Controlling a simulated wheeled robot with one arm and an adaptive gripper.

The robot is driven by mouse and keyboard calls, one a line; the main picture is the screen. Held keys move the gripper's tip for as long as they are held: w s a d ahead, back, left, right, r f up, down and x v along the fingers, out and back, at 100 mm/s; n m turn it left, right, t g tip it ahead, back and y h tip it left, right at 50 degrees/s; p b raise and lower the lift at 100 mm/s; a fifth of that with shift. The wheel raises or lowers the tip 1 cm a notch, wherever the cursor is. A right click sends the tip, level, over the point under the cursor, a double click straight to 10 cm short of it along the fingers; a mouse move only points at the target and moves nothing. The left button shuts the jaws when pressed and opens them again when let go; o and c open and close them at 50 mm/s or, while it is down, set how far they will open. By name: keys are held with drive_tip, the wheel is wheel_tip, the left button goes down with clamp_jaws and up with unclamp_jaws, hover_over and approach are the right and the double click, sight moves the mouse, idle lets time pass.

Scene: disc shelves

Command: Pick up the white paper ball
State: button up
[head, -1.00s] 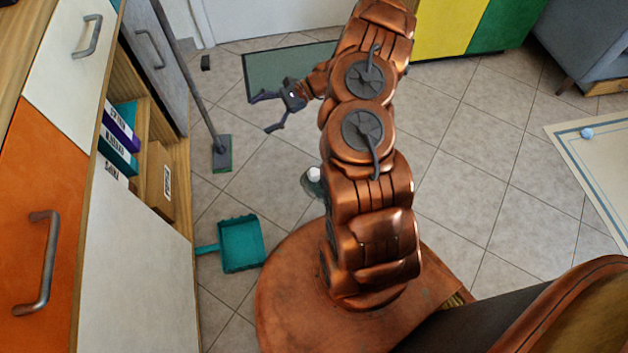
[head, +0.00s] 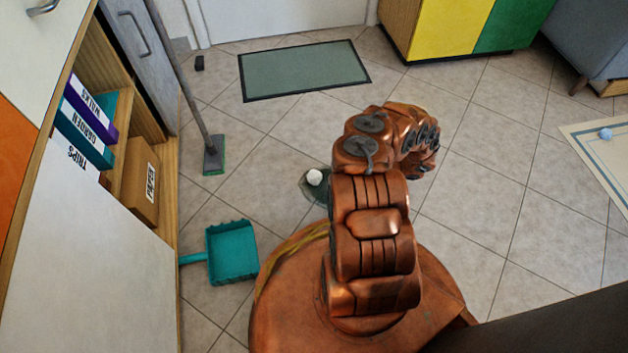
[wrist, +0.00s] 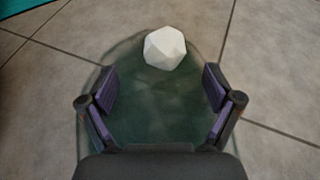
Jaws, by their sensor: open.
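The white paper ball (head: 314,177) lies on a dark green, see-through round patch (head: 316,193) on the tiled floor, just left of my arm in the head view. In the wrist view the faceted ball (wrist: 165,48) is at the top middle, on the far part of the green patch (wrist: 150,100). My gripper (wrist: 160,82) is open and empty, its two fingers spread either side of the patch. The ball is ahead of the fingertips, roughly centred between them, not held. In the head view my gripper is hidden behind my arm.
A teal dustpan (head: 232,252) lies left of my base, and a broom (head: 214,156) stands near the shelf (head: 168,190) with binders. A green mat (head: 305,70) lies by the door. Floor right of my arm is clear.

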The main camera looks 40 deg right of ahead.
sight(319, 175)
drive_tip(key=shift+b+x, duration=0.45)
drive_tip(key=shift+x, duration=0.65)
drive_tip(key=b+x, duration=0.1)
drive_tip(key=x, duration=0.1)
drive_tip(key=b+x, duration=0.2)
drive_tip(key=shift+w, duration=0.45)
drive_tip(key=shift+w+a+f, duration=0.1)
drive_tip(key=shift+w+a, duration=0.2)
drive_tip(key=shift+a, duration=0.1)
drive_tip(key=c, duration=0.8)
